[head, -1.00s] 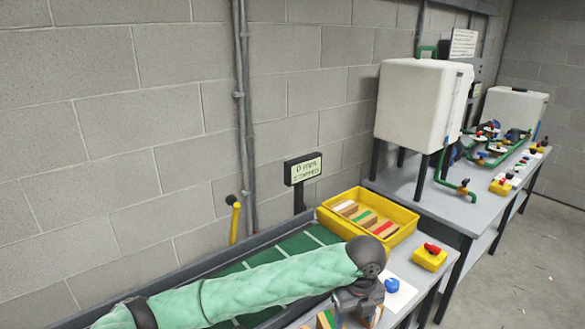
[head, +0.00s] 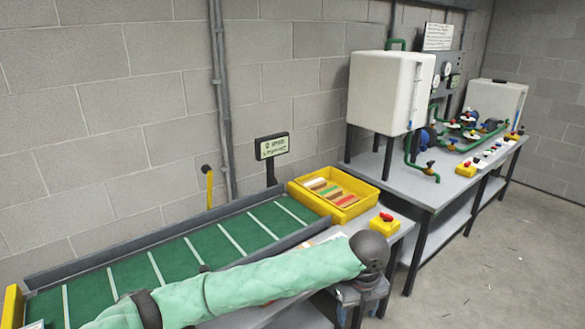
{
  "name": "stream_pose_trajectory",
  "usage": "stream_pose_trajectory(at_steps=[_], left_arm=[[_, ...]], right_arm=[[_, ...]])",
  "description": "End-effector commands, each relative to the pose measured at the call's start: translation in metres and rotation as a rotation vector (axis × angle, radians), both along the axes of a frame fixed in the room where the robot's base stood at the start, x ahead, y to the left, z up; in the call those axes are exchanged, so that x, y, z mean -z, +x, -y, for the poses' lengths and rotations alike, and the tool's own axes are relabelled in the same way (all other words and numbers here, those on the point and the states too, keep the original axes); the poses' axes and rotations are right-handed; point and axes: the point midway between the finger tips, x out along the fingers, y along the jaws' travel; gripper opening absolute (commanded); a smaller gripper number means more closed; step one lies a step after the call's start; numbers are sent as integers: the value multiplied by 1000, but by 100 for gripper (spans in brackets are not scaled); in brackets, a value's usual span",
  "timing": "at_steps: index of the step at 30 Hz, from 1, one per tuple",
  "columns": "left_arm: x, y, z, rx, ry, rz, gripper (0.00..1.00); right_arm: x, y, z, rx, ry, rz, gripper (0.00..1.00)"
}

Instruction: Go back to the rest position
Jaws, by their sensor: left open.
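My left arm, in a padded green sleeve, reaches in from the bottom left of the head view across the front of the conveyor. Its dark wrist joint stands in front of the grey bench. My left gripper (head: 352,314) hangs below that joint at the bottom edge, beside the bench end. It is open, and its fingertips are partly cut off by the frame. I see nothing held in it. My right gripper is not in view.
A green conveyor (head: 203,246) with white stripes runs along the wall. A yellow tray (head: 367,205) holds several coloured blocks. A yellow box with a red knob (head: 384,224) stands nearby. A white tank (head: 388,95) stands on the bench behind. The floor at right (head: 490,265) is clear.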

Motion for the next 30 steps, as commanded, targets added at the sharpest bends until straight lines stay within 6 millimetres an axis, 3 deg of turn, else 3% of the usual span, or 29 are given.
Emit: stream_pose_trajectory(at_steps=[7,17,23,30], left_arm=[[10,0,5,-68,-44,-11,62],[30,1,15,-221,-136,-36,62],[56,3,20,-398,-221,-73,62],[100,8,18,-697,-331,-133,62]], right_arm=[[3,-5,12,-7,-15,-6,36],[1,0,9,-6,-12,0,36],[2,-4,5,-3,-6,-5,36],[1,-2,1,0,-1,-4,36]])
